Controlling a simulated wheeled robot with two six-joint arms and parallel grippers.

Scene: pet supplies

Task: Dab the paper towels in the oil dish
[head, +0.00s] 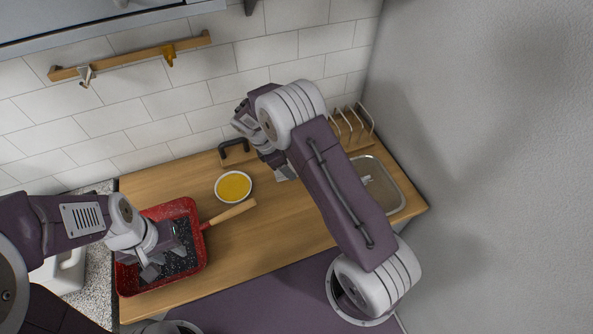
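The oil dish (233,186) is a small white round dish of yellow oil on the wooden counter. I cannot make out any paper towels. My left gripper (166,265) is over the red square pan (201,262), its fingers apart, with nothing visible between them. My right gripper (285,173) is right of the oil dish, apart from it and mostly hidden behind its own arm. I cannot tell whether it holds anything.
The pan's wooden handle (230,214) points toward the dish. A metal tray with a lid (385,190) and a wooden rack (350,130) stand at the right. A dark handle (234,146) shows behind the dish. A white jug (68,272) is left of the pan. The front middle counter is clear.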

